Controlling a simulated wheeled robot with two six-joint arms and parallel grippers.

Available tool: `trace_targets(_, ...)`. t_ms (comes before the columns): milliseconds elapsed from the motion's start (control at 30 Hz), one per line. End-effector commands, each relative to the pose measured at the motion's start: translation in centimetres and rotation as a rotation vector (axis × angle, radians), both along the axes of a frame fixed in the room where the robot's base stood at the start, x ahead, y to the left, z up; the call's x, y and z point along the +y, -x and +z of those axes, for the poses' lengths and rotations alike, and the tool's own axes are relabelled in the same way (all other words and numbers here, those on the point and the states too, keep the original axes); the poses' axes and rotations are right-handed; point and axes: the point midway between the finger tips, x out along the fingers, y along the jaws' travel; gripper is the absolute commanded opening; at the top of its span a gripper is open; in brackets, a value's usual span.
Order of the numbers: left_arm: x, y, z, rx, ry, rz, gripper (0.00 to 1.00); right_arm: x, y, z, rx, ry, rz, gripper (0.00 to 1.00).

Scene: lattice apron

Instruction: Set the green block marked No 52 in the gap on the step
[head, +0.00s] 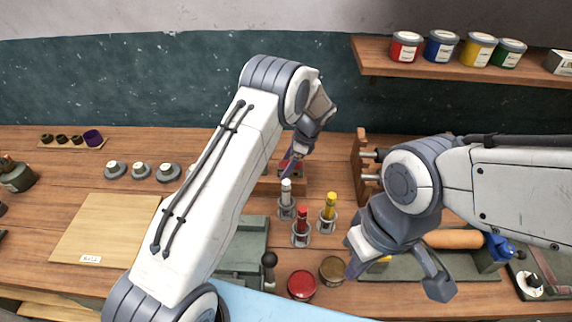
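My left gripper (292,164) reaches down at the back of the bench, over a small wooden step (286,187) with a dark red piece (291,166) on it. Its fingers are small and partly hidden, so I cannot tell whether they are open or hold something. My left arm covers the left part of the step. A sliver of green shows beside the arm there, but I cannot read any number, and the gap cannot be made out. My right gripper (398,277) hangs over the front right of the bench, its fingers spread wide and empty.
Red (301,285) and brown (332,269) round tins sit nearer. A wooden rack (361,165) stands to the right. A bare board (105,232) lies left.

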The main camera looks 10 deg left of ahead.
Motion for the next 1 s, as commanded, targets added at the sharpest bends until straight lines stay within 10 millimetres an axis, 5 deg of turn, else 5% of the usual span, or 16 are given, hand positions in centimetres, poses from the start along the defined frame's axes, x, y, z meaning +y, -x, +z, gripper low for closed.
trace_targets(367, -0.4, -0.2, 1.1, -0.003, 0.000, 0.000, 0.85, 0.0, 0.0, -0.5, 0.000, 0.000, 0.000, 0.00)
trace_targets(800, -3.7, -0.8, 9.2, -0.005, 0.002, -0.001, 0.85, 0.0, 0.0, -3.5, 0.000, 0.000, -0.001, 0.00)
trace_targets(1000, -4.4, -0.9, 11.1, -0.001, 0.000, 0.000, 0.85, 0.0, 0.0, -3.8, 0.000, 0.000, -0.001, 0.00)
